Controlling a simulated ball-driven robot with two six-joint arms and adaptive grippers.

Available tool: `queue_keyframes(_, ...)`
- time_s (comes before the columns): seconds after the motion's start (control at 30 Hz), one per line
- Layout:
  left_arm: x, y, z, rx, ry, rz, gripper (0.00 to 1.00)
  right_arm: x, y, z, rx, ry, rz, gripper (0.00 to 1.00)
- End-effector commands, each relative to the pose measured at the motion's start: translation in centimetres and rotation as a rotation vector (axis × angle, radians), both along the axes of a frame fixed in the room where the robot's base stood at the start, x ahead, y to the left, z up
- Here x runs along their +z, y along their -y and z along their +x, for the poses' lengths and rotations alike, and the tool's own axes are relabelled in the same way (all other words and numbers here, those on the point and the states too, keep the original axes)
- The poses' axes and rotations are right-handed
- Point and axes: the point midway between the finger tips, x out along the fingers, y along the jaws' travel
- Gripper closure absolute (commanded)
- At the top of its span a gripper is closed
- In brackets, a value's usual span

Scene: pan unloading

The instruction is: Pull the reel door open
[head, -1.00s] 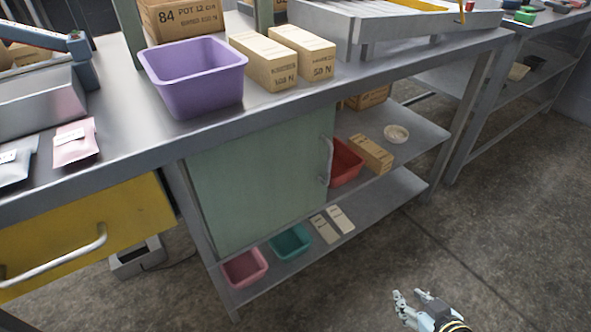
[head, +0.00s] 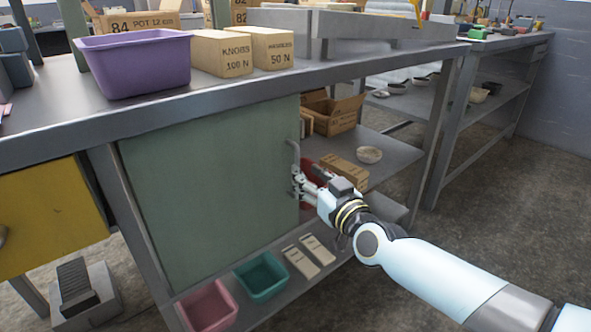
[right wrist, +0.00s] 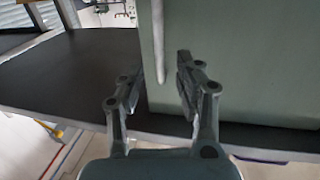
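The reel door (head: 205,190) is a flat pale green panel under the workbench and looks closed. Its handle (head: 294,155) is a light vertical bar near the door's right edge. My right gripper (head: 299,182) is at the lower part of the handle, and its arm comes in from the lower right. In the right wrist view my right gripper (right wrist: 156,72) has its fingers apart, with the handle (right wrist: 159,40) showing between them in the picture. I cannot tell if a finger touches it. The door (right wrist: 230,60) fills the right side there. My left gripper is not in view.
A purple bin (head: 135,65) and two boxes stand on the bench top. Pink (head: 208,306) and teal (head: 261,276) bins sit on the low shelf below the door. A yellow drawer (head: 50,215) is at left. Open shelves with cartons lie right of the door.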

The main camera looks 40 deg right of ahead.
Motion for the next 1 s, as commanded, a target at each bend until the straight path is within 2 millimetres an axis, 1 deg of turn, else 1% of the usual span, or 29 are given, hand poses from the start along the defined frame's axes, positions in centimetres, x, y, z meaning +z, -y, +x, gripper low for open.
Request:
queue_keyframes(0.03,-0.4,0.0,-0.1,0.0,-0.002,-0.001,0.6,-0.2,0.1,1.1,0.0,0.001,-0.001,0.66)
queue_keyframes(0.1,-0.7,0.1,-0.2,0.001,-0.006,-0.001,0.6,-0.2,0.3,2.4,0.0,0.0,-0.001,0.66)
queue_keyframes(0.2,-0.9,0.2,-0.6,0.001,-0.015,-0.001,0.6,-0.3,0.5,3.8,0.0,-0.001,-0.001,0.66)
queue_keyframes(0.3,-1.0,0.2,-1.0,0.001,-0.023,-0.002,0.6,-0.3,0.6,4.8,0.0,-0.002,-0.002,0.66)
queue_keyframes(0.43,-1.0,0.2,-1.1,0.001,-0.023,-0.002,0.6,-0.1,0.6,5.4,0.0,-0.002,-0.001,0.66)
queue_keyframes(0.67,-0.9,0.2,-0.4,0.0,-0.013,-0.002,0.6,-0.1,0.6,5.5,0.0,-0.002,-0.001,0.66)
queue_keyframes(0.77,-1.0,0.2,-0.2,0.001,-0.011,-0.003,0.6,-0.1,0.6,5.5,0.0,-0.002,-0.001,0.77)
queue_keyframes(0.93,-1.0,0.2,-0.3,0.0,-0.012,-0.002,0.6,-0.1,0.6,5.4,0.0,-0.002,-0.001,1.0)
queue_keyframes(1.0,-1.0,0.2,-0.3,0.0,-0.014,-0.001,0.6,-0.1,0.6,5.4,0.0,-0.002,-0.001,1.0)
